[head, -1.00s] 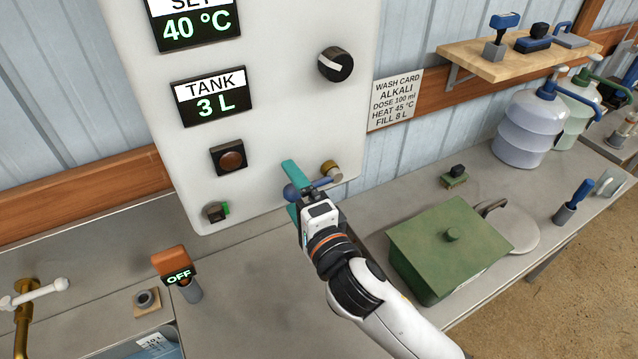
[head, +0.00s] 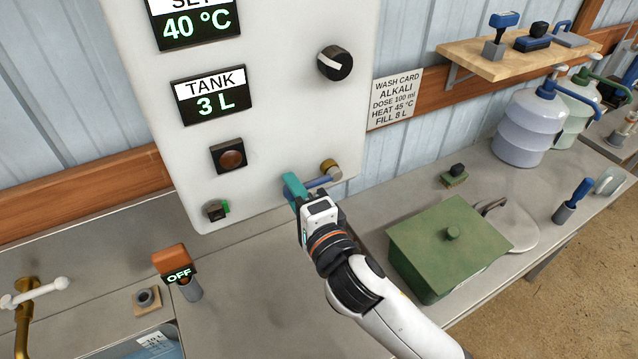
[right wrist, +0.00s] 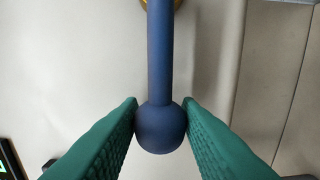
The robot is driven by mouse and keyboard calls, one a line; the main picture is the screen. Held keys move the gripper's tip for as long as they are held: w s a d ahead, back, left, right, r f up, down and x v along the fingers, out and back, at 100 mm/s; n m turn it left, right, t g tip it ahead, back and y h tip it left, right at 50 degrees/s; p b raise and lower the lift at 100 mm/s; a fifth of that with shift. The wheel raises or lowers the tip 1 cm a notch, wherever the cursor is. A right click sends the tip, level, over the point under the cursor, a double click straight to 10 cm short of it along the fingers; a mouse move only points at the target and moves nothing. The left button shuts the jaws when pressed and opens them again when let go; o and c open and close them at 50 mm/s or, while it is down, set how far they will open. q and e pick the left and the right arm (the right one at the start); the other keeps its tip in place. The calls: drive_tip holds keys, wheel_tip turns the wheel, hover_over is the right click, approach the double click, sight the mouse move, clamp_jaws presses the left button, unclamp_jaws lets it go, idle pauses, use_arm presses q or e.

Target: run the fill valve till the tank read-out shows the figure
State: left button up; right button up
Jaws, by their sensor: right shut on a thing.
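The fill valve is a blue lever (head: 322,182) on a brass hub (head: 331,170) at the lower right of the white panel (head: 285,110). My right gripper (head: 294,188) is shut on the lever's round end. In the right wrist view the blue ball knob (right wrist: 160,128) sits between the two green fingers, and the lever bar (right wrist: 160,50) runs up from it. The tank read-out (head: 210,98) shows 3 L. The wash card (head: 395,99) reads ALKALI, dose 100 ml, heat 45 °C, fill 8 L. My left gripper is not in view.
The set read-out (head: 197,27) shows 40 °C, with a black dial (head: 334,63) to its right. A green lidded box (head: 450,240) stands on the counter right of my arm. An orange OFF switch (head: 174,264) stands at the left.

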sight(291, 159)
drive_tip(key=shift+w+d+r, duration=0.1)
drive_tip(key=shift+d+r, duration=0.1)
drive_tip(key=shift+r, duration=0.55)
drive_tip(key=shift+w+d+r, duration=0.1)
drive_tip(key=shift+d+r, duration=0.1)
drive_tip(key=shift+r, duration=0.5)
drive_tip(key=shift+w+d+r, duration=0.1)
drive_tip(key=shift+d+r, duration=0.1)
drive_tip(key=shift+r, duration=0.55)
idle(5.8)
